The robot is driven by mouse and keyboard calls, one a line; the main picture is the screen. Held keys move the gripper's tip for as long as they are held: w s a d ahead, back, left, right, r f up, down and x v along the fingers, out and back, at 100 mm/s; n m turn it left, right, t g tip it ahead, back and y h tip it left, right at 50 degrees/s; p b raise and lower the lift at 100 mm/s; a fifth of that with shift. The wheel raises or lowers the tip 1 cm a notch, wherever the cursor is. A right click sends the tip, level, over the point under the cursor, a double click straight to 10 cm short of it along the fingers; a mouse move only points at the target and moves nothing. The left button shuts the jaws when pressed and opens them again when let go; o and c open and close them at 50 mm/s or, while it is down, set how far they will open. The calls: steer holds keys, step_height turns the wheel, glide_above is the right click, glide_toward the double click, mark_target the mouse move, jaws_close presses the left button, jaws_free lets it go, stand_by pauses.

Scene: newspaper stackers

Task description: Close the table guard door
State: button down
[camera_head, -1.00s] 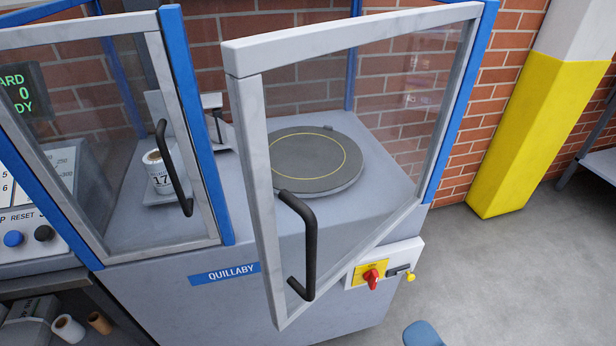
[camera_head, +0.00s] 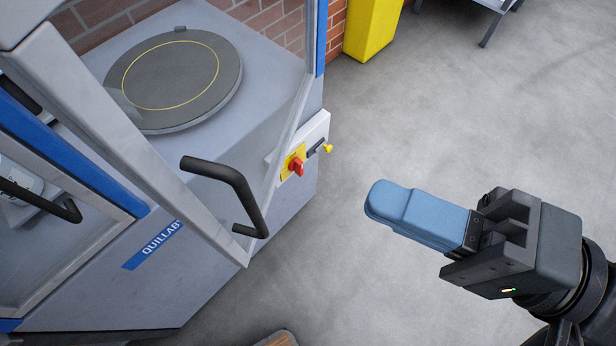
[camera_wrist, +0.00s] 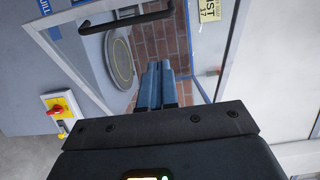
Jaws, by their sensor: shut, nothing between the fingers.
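The table guard door (camera_head: 115,130) is a clear panel in a pale grey frame. It stands swung open, out in front of the round dark turntable (camera_head: 170,75) with a yellow ring. Its black handle (camera_head: 235,190) is on the free-edge side. My gripper (camera_head: 385,203), with blue fingers, is shut and empty to the right of the door, apart from the handle. In the wrist view the blue fingers (camera_wrist: 157,85) are together, and the handle (camera_wrist: 125,20) shows above them to the left.
A red and yellow switch (camera_head: 294,165) is on the cabinet's right front corner. A second guard door with a black handle (camera_head: 45,203) is at the left. A yellow post base (camera_head: 372,28) stands at the back.

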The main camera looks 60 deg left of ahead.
steer(key=s+a+p, duration=0.1)
steer(key=s+a, duration=0.4)
steer(key=s, duration=0.2)
steer(key=shift+a, duration=0.2)
stand_by(0.4)
